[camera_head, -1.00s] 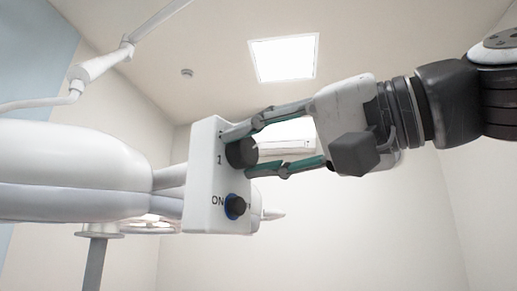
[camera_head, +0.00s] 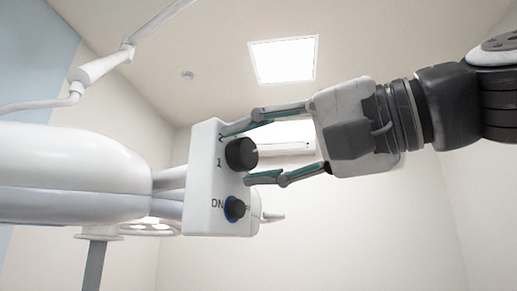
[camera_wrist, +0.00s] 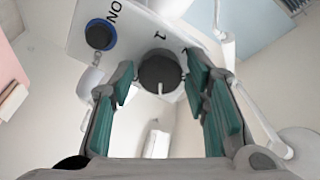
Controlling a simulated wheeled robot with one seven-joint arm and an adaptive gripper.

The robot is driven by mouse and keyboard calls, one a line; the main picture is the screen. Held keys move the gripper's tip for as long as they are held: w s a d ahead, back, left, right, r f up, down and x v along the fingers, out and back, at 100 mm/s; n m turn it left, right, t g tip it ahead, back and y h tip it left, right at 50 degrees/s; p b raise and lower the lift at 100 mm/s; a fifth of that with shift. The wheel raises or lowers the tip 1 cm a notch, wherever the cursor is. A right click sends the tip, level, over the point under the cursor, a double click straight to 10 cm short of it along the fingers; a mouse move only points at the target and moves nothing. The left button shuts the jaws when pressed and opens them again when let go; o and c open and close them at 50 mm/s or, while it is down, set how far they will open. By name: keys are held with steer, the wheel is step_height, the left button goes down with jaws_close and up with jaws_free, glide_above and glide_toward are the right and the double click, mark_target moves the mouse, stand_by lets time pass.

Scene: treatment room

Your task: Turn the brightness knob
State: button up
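The black upper knob (camera_head: 241,154) sits on the white control box (camera_head: 204,190), beside a "1" mark; I take it as the brightness knob. It also shows in the wrist view (camera_wrist: 160,72), with a white pointer line. A second black knob with a blue ring (camera_head: 235,208) sits below it, by the letters "ON"; it shows upper left in the wrist view (camera_wrist: 99,35). My gripper (camera_head: 236,158) is open, its fingers spread on either side of the upper knob. In the wrist view, gaps show between the green finger pads (camera_wrist: 160,95) and the knob.
The control box joins a large white rounded lamp body (camera_head: 70,170) on the left. A white jointed arm (camera_head: 100,65) hangs at the upper left. A ceiling light panel (camera_head: 283,59) is above. The room right of the box, below my arm, is clear.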

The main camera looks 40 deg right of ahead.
stand_by(0.3)
steer(key=v, duration=1.2)
steer(key=shift+w, duration=0.1)
